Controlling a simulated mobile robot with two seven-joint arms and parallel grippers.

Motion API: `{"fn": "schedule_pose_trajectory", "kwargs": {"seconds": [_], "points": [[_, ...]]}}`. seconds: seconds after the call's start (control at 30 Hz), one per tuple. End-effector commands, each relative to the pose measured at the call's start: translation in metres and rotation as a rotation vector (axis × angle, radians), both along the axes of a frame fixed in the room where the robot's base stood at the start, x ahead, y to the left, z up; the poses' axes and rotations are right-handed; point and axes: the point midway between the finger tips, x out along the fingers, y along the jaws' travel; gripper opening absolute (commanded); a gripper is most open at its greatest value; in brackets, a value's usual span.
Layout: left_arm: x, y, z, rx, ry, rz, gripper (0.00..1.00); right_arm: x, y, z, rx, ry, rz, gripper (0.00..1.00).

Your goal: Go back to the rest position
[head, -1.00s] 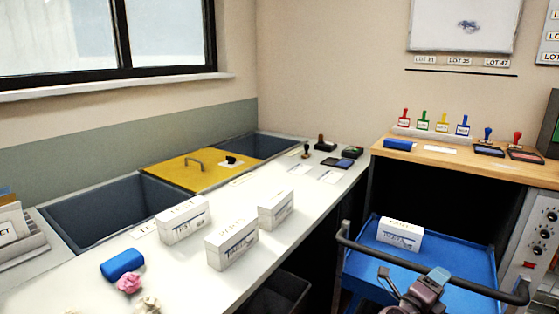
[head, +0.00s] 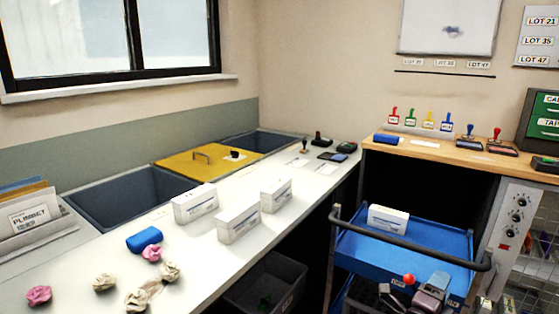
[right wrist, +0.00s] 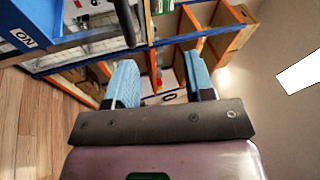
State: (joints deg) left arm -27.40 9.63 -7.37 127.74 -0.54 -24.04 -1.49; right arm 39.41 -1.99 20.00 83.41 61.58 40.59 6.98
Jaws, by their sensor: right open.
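My right gripper (head: 432,288) is low at the right of the head view, by the front side of the blue cart (head: 365,250). The right wrist view shows its two blue fingers (right wrist: 160,85) spread apart with nothing between them. My left gripper is not in view. A white box (head: 388,219) lies on the cart's top tray, behind the gripper and apart from it. Three more white boxes (head: 195,203) (head: 238,223) (head: 276,194) stand on the white counter (head: 215,262), out of the gripper's reach.
The cart's dark handle (head: 420,243) runs close behind my right gripper. A small red ball (head: 409,280) shows beside it. A blue block (head: 144,239) and crumpled papers (head: 105,282) lie on the counter. A dark bin (head: 265,285) stands below. Stamps sit on the wooden shelf (head: 440,151).

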Motion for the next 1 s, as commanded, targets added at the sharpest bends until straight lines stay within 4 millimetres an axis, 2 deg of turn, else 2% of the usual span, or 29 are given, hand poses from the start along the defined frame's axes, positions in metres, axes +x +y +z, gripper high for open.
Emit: {"fn": "schedule_pose_trajectory", "kwargs": {"seconds": [0.03,0.13,0.37,0.67,0.87,1.0], "points": [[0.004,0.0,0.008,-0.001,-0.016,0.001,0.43,-0.008,-0.001,0.01,-0.044,0.014,0.022,0.48],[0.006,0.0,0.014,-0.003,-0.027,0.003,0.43,-0.022,0.003,0.015,-0.139,0.065,0.077,0.48],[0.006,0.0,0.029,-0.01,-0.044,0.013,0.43,-0.07,0.022,0.018,-0.407,0.247,0.237,0.48],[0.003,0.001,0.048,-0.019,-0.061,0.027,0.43,-0.152,0.053,-0.004,-0.719,0.551,0.445,0.48],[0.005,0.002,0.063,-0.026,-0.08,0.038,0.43,-0.219,0.073,-0.025,-0.897,0.778,0.577,0.48],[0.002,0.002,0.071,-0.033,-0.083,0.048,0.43,-0.273,0.084,-0.039,-1.007,0.945,0.666,0.48]]}}
